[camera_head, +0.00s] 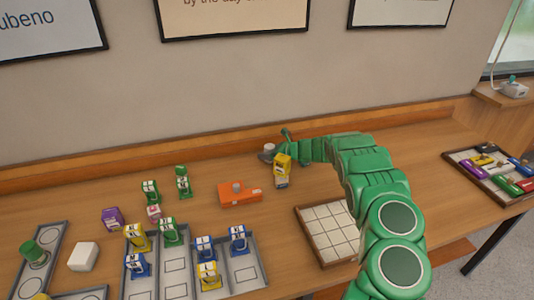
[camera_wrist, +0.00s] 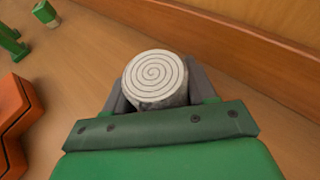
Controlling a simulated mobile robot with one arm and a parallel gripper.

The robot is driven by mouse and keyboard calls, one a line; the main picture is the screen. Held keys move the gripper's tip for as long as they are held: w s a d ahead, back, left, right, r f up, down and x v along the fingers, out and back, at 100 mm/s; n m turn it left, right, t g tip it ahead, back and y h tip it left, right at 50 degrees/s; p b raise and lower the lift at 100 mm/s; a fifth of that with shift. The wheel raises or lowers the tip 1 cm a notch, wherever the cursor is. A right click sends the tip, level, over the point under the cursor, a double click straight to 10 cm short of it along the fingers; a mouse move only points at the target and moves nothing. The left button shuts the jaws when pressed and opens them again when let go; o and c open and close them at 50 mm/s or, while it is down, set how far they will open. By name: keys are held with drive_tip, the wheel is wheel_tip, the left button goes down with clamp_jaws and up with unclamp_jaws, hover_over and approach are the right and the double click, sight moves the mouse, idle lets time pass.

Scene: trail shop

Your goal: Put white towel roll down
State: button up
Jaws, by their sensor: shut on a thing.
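The white towel roll (camera_wrist: 155,75) is held upright between the two grey fingers of my gripper (camera_wrist: 155,95), its spiral end facing the wrist camera. In the head view the roll (camera_head: 268,150) is a small grey-white shape at the back of the wooden counter. My gripper (camera_head: 277,150) is shut on it near the back ledge. A yellow and white item (camera_head: 282,172) stands just in front and hides part of the gripper. The frames do not show clearly whether the roll's base touches the counter.
An orange block (camera_head: 240,194) lies left of the gripper. Grey trays (camera_head: 262,272) with several small coloured items are at front left. A white-gridded tray (camera_head: 330,228) lies below my arm, and a dark tray (camera_head: 470,155) is at right. The counter's back left is mostly clear.

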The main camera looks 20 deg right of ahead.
drive_tip(key=o, duration=1.1)
drive_tip(key=v, duration=1.2)
drive_tip(key=shift+r, duration=0.1)
